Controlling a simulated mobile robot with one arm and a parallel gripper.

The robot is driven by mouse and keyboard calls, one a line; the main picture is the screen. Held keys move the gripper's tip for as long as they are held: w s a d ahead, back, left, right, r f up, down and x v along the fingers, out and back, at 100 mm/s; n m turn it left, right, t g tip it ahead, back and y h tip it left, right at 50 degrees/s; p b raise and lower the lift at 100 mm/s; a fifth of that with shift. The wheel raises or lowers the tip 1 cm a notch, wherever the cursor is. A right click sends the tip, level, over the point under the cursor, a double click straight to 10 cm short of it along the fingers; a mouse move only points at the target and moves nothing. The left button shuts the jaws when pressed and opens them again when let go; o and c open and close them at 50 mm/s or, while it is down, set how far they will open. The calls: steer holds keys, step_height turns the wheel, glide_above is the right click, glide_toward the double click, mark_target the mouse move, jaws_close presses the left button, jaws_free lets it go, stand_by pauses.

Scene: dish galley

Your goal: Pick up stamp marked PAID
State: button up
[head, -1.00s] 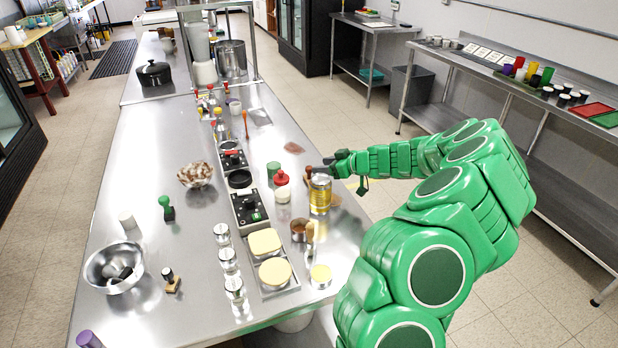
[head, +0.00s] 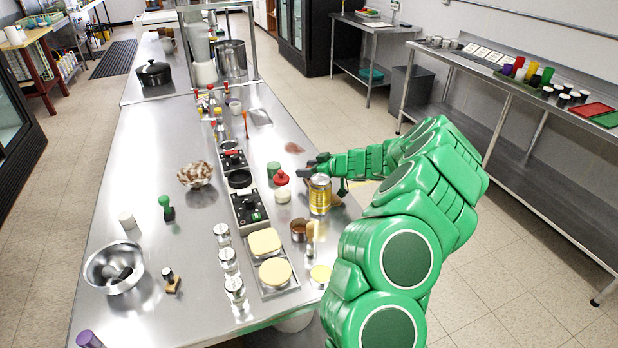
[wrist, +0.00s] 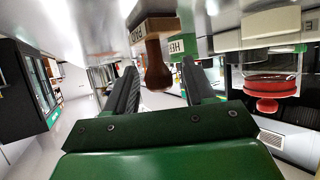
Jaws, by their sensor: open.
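A stamp with a dark brown wooden handle (wrist: 157,68) and a pale-sided block shows in the wrist view, handle pointing down in that picture. In the head view my gripper (head: 313,164) is over the table's right edge, behind a yellow can, and hides most of this stamp.
The yellow can (head: 320,196) stands close in front of my gripper. A red-topped jar (head: 281,178) and a green container (head: 273,169) are to its left. A green-handled stamp (head: 166,207) and a dark-handled stamp (head: 172,281) stand on the left of the steel table (head: 130,190).

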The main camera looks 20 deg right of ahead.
jaws_close()
steer(key=shift+r, duration=0.15)
